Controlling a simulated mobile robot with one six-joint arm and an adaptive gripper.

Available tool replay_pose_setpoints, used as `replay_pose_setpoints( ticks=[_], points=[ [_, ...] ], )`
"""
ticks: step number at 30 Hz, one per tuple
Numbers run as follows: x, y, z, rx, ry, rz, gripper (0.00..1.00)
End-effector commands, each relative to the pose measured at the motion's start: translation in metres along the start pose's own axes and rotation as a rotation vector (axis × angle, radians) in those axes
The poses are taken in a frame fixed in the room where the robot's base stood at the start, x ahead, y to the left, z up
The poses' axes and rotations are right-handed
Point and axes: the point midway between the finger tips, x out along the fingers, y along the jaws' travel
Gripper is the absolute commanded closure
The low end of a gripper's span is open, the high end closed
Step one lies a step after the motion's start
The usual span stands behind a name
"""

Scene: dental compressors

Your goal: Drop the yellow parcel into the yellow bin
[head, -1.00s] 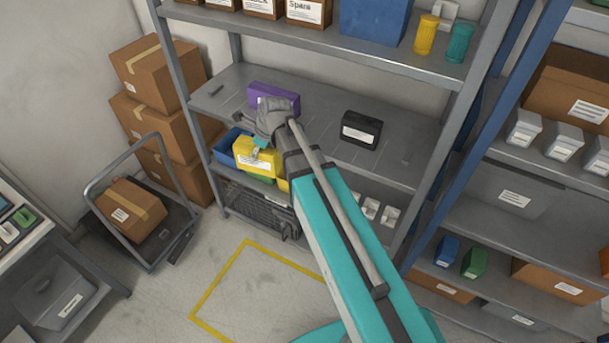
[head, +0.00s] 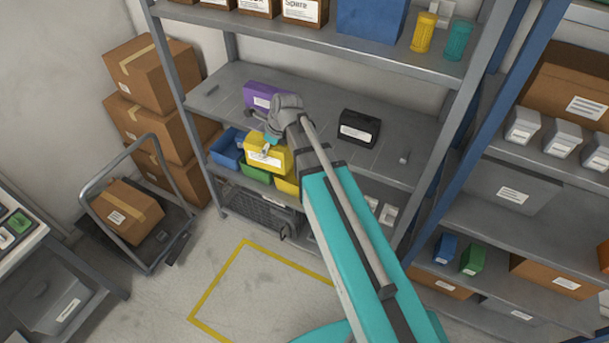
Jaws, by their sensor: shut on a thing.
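The yellow parcel (head: 262,155) has a white label and hangs in my gripper (head: 271,142), which is shut on it. The parcel is in front of the shelf edge, above the row of small bins on the lower shelf. The yellow bin (head: 288,186) shows low to the right of the parcel; the parcel and my arm hide much of it. In the picture the parcel overlaps the bin's upper left; I cannot tell the height between them.
A green bin (head: 256,174) and a blue bin (head: 226,149) stand left of the yellow bin. A purple parcel (head: 261,94) and a black parcel (head: 358,128) sit on the shelf above. A cart (head: 153,234) with a carton stands at left.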

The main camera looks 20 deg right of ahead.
Motion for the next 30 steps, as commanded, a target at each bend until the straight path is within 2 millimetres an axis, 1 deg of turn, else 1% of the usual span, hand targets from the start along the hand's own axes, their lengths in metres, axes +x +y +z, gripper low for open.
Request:
replay_pose_setpoints(
  ticks=[8,14,20,30],
  points=[
    [0.005,0.003,0.001,-0.004,0.000,0.002,0.79],
    [0.022,0.004,-0.003,-0.001,0.000,0.001,0.79],
    [0.052,0.005,-0.010,0.006,0.000,-0.003,0.79],
    [0.109,0.007,-0.023,0.024,0.001,-0.010,0.79]
  ],
)
